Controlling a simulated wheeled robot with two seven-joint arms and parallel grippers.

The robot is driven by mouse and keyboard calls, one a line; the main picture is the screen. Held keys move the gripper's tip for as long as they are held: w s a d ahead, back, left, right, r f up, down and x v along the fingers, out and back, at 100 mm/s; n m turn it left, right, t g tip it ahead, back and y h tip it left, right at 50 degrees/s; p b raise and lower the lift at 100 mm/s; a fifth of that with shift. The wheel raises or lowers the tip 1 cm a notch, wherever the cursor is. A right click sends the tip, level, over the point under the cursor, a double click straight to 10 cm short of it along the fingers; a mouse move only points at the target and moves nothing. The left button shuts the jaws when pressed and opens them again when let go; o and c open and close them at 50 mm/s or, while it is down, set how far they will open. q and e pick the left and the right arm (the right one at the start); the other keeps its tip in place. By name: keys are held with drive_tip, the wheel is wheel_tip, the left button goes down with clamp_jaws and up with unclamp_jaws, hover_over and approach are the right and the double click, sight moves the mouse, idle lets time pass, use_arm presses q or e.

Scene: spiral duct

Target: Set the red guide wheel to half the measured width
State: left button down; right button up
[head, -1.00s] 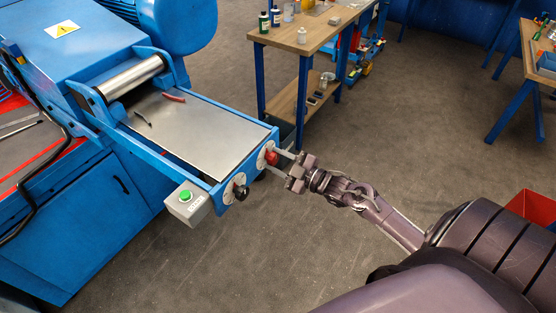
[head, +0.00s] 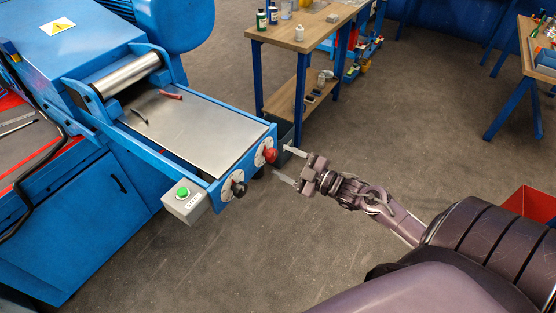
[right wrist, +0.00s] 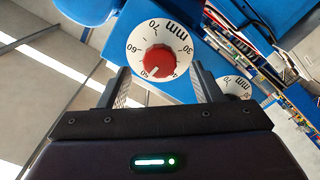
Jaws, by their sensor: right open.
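The red guide wheel (head: 270,156) sits on a white dial on the end face of the blue machine's feed table. In the right wrist view the red wheel (right wrist: 158,61) is centred on its dial (right wrist: 160,33), marked in mm. Its pale mark points down, slightly left, near the 50; the exact reading is hard to tell. My right gripper (head: 280,161) is open and faces the wheel, backed off from it with a gap. In the right wrist view the wheel appears between the gripper's fingers (right wrist: 160,75), beyond their tips. My left gripper is not in view.
A black knob (head: 239,188) on a second dial is beside the red wheel. A grey box with a green button (head: 184,194) hangs at the corner. A metal sheet (head: 195,132) and a red-handled tool (head: 171,96) lie on the feed table. A workbench (head: 300,40) stands behind.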

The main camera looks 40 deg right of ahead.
drive_tip(key=shift+b+v, duration=0.4)
drive_tip(key=shift+v, duration=1.8)
drive_tip(key=s+d+f+m+g+h+b, duration=0.1)
drive_tip(key=s+f+m+g+h, duration=0.3)
drive_tip(key=f, duration=1.1)
drive_tip(key=s+f+m+g+h+b, duration=0.25)
drive_tip(key=s+f, duration=0.25)
drive_tip(key=f, duration=1.1)
drive_tip(key=s+a+f+m+g, duration=0.1)
drive_tip(key=s+a+f+g, duration=0.2)
drive_tip(key=s+f, duration=0.4)
drive_tip(key=s+a+f+m+g+b, duration=0.1)
drive_tip(key=s+a+f+g, duration=0.2)
drive_tip(key=s+a+f, duration=0.3)
drive_tip(key=s+a+f+m+g, duration=0.1)
drive_tip(key=s+a+f+g, duration=0.2)
drive_tip(key=s+f, duration=0.6)
drive_tip(key=s+a, duration=0.2)
drive_tip(key=s, duration=0.2)
drive_tip(key=shift+s+f+m, duration=0.2)
drive_tip(key=shift+m, duration=0.15)
